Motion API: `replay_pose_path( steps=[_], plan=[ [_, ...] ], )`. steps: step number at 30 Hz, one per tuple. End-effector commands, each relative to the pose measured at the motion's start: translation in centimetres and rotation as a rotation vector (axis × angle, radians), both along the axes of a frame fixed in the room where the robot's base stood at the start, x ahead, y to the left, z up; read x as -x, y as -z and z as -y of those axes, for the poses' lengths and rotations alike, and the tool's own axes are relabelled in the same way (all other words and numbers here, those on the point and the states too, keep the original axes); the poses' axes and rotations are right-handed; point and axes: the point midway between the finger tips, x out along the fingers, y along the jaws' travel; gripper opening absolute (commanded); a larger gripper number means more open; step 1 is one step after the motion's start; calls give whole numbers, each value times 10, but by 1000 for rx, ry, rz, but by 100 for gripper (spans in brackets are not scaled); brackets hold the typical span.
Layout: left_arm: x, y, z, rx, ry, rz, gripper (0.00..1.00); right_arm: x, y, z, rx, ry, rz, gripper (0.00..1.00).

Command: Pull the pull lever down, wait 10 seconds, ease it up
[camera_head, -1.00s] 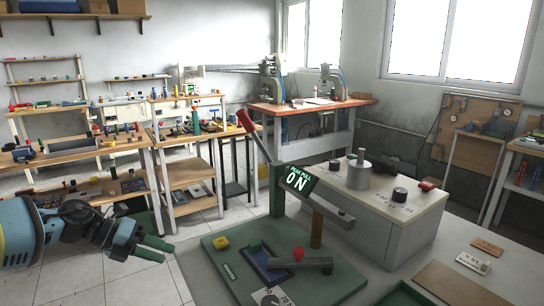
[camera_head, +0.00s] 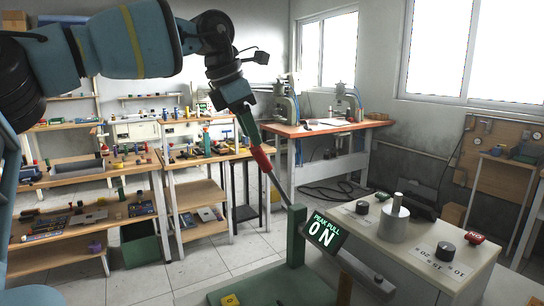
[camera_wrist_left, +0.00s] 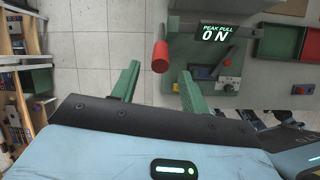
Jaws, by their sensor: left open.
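The pull lever has a red grip (camera_head: 262,158) on a thin rod. It slants up and left from a green post (camera_head: 296,235). A display (camera_head: 325,231) beside the post reads "PEAK PULL 0 N". My left gripper (camera_head: 251,136) is open just above the red grip, its green fingers pointing down at it. In the left wrist view the red grip (camera_wrist_left: 160,57) lies in line with the gap between the two open fingers (camera_wrist_left: 159,70). I cannot tell whether they touch it. My right gripper is not in view.
A light cabinet (camera_head: 421,258) with a metal cylinder (camera_head: 394,222) and a black knob (camera_head: 445,250) stands right of the lever. Shelves with small parts are behind at left. An orange-topped bench (camera_head: 330,126) stands at the back. Open floor (camera_head: 225,255) lies left of the post.

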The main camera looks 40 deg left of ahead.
Motion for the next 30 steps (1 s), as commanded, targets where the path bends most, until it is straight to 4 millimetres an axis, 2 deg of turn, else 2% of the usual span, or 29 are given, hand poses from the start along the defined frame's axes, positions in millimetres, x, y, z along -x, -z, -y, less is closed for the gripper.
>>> replay_pose_path(
  steps=[8,21,30],
  plan=[
    [-3,9,1,1,0,-3,45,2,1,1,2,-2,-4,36],
    [-26,63,6,1,-1,-1,45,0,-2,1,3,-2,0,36],
    [-30,73,7,2,0,0,45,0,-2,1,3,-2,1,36]
  ],
)
